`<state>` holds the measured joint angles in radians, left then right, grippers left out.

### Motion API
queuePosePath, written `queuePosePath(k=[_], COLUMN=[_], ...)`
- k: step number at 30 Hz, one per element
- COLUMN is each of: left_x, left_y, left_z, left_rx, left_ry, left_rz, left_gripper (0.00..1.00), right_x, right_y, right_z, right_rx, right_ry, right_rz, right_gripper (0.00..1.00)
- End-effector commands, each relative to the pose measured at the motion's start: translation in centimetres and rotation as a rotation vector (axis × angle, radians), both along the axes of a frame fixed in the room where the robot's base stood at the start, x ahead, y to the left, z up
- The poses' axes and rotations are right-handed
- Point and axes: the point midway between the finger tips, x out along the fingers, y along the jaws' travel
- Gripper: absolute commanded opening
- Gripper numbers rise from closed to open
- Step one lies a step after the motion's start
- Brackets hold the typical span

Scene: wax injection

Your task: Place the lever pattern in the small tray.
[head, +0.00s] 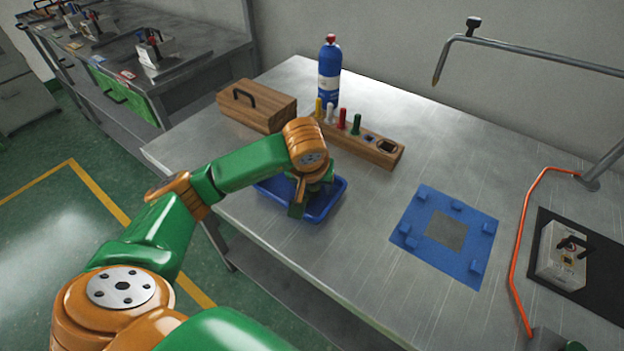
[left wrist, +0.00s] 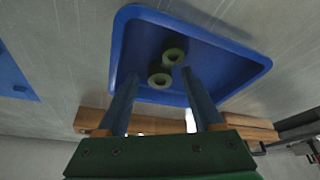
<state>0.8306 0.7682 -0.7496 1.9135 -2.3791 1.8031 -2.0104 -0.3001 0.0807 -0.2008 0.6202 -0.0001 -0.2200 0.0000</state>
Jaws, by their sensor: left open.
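The small blue tray (head: 328,207) sits on the metal bench near its left front edge; it also shows in the left wrist view (left wrist: 232,62). In the left wrist view a pale green piece with two ring-shaped ends, which looks like the lever pattern (left wrist: 173,55), is over the tray floor, near the fingertips. I cannot tell whether it touches the floor. My left gripper (head: 299,208) is above the tray, pointing down. Its fingers (left wrist: 158,78) are spread apart, with a gap beside the piece. The piece is hidden in the head view. My right gripper is not seen.
Behind the tray stand a wooden box (head: 262,105), a wooden rack (head: 370,146) with coloured sticks and a blue bottle (head: 329,80). To the right lie a blue mat (head: 408,215), an orange cable (head: 517,240) and a white device (head: 560,258). Bench between tray and mat is clear.

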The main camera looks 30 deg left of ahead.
Motion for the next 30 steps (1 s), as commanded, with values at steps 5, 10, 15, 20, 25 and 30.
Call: queuePosePath(k=[5, 10, 15, 20, 25, 30], left_x=[-1.1, -2.7, -3.9, -4.2, -4.2, -4.2], left_y=[-0.5, -1.2, -1.7, -1.8, -1.8, -1.8], left_z=[3.4, 8.4, 10.8, 11.1, 11.0, 11.0], left_rx=[0.001, 0.003, 0.002, 0.0, 0.0, 0.0], left_ry=[-0.008, -0.01, -0.006, -0.001, -0.001, -0.001], left_rz=[-0.003, -0.002, -0.001, 0.0, 0.0, 0.0], left_gripper=[0.68, 0.68, 0.68, 0.68, 0.68, 0.68], right_x=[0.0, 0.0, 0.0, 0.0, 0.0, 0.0], right_y=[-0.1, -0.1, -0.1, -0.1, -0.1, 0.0], right_z=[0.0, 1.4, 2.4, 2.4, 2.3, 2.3], right_rx=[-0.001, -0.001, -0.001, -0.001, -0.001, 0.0], right_ry=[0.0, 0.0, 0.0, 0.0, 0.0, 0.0], right_rz=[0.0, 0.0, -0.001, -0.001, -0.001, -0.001], right_gripper=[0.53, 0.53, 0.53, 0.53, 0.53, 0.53])
